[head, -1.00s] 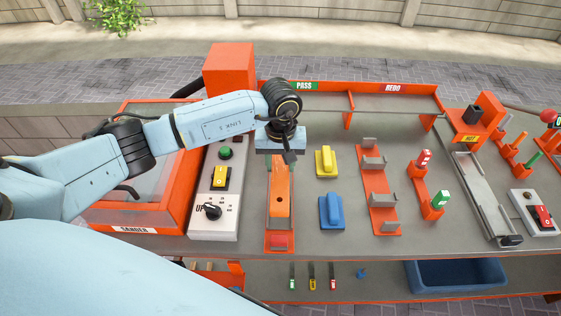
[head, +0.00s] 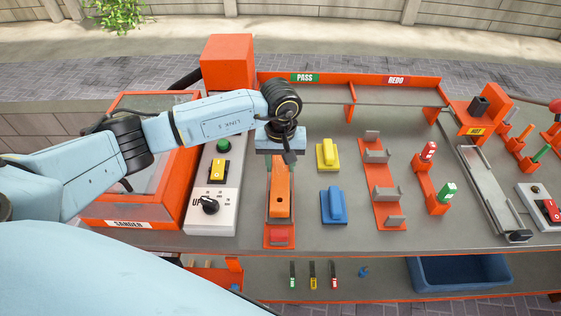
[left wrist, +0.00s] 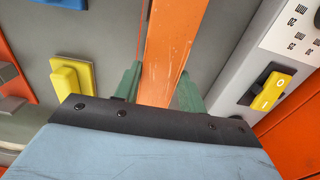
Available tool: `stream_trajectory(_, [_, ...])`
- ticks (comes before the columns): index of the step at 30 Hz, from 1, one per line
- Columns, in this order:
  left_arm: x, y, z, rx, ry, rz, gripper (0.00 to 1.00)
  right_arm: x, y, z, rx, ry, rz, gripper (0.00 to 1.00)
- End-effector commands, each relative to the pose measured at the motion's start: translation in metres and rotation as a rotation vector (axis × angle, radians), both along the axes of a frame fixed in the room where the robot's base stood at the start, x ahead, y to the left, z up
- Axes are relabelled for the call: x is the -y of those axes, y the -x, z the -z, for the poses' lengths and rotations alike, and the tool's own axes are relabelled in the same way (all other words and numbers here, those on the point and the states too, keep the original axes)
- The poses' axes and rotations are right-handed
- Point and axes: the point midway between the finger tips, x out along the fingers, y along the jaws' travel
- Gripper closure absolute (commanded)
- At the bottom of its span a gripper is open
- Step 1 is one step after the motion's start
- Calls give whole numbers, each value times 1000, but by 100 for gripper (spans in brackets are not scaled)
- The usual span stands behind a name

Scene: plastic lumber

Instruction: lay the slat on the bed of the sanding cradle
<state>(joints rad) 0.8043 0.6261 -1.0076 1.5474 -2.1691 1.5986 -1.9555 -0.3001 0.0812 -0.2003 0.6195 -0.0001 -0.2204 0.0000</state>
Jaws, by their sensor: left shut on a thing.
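The orange slat (head: 280,202), with a dark hole near its close end, points toward me at the middle of the bench. My left gripper (head: 281,158) is over its far part, shut on it from above. In the left wrist view the green fingers (left wrist: 160,90) stand on either side of the slat (left wrist: 168,50). An orange base with a red block (head: 279,237) shows under and in front of the slat's close end. I take this base for the sanding cradle. Whether the slat touches its bed cannot be told. My right gripper is not in view.
A control box (head: 210,200) and the sander (head: 128,223) stand left of the slat. Yellow (head: 327,155) and blue (head: 333,206) blocks sit close on its right. Further right is an orange rack with grey brackets (head: 378,185). A blue bin (head: 470,272) is below.

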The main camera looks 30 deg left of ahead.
Motion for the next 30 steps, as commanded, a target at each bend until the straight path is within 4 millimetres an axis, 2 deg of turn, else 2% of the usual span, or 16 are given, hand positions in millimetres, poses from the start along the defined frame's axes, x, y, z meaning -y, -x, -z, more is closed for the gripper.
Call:
stream_trajectory(14, [0, 0, 10, 1, 0, 0, 92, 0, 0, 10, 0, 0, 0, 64])
stream_trajectory(15, [0, 0, 9, 1, 0, 0, 56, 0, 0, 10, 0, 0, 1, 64])
stream_trajectory(20, [0, 0, 9, 1, 0, 0, 35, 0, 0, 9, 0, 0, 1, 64])
stream_trajectory(30, [0, 0, 6, 0, 0, 0, 34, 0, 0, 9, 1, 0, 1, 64])
